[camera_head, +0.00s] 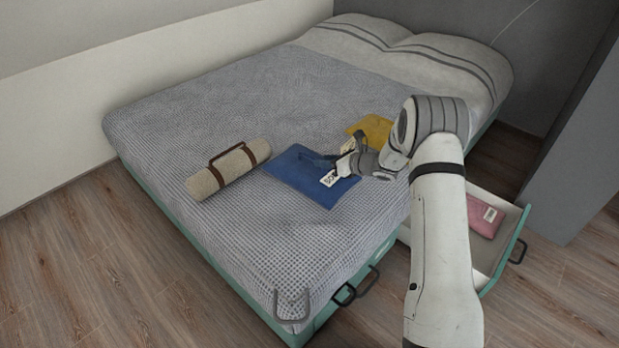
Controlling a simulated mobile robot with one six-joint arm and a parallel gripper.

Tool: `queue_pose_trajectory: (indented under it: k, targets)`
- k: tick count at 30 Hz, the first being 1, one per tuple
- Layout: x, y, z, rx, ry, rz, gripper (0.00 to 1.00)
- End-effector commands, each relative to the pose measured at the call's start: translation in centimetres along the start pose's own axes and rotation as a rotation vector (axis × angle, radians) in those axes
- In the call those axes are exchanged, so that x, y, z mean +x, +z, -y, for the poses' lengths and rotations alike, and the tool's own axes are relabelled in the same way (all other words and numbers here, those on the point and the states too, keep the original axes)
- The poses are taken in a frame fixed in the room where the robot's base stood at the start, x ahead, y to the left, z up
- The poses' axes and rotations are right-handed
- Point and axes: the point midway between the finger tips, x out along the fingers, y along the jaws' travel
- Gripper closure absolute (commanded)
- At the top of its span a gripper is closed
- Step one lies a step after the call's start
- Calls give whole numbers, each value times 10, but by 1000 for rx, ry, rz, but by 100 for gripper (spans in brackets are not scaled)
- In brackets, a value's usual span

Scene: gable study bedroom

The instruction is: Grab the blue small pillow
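The small blue pillow (297,184) lies flat on the grey bedspread, near the front middle of the bed. A white label with dark print shows at its right side. My gripper (328,162) reaches in from the right and is over the pillow's upper right part, close to the label. The gripper's dark fingers blend with the blue cloth and are small. I cannot tell whether they touch the pillow or how far apart they are.
A rolled beige blanket with brown straps (228,169) lies left of the pillow. A yellow item (373,129) lies behind my gripper. An open drawer (509,243) with a pink item (484,216) juts from the bed's right side. A grey partition stands at right.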

Motion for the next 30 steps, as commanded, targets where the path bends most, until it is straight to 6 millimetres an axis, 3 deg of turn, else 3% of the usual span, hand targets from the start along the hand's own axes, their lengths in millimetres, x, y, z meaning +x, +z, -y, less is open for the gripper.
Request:
queue_pose_trajectory:
  k: [15,23,30]
  targets:
    - [64,3,2,-3,0,-2,64]
    - [66,5,2,-3,-2,-2,64]
    - [65,5,2,-3,-2,-2,83]
